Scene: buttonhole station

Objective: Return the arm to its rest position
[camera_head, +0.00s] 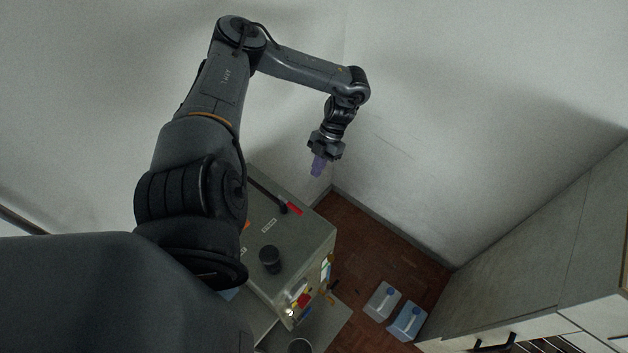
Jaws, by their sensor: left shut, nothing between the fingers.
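My left arm comes in from the left, rises and bends over to the right. Its left gripper (318,168), with purple fingers, points down. It hangs above the far end of the grey cabinet (312,228), near the wall corner. The fingers are shut and hold nothing, and they appear clear of everything. My right gripper is not in this view.
A pale cabinet (540,260) stands at the right. White walls meet behind the gripper.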

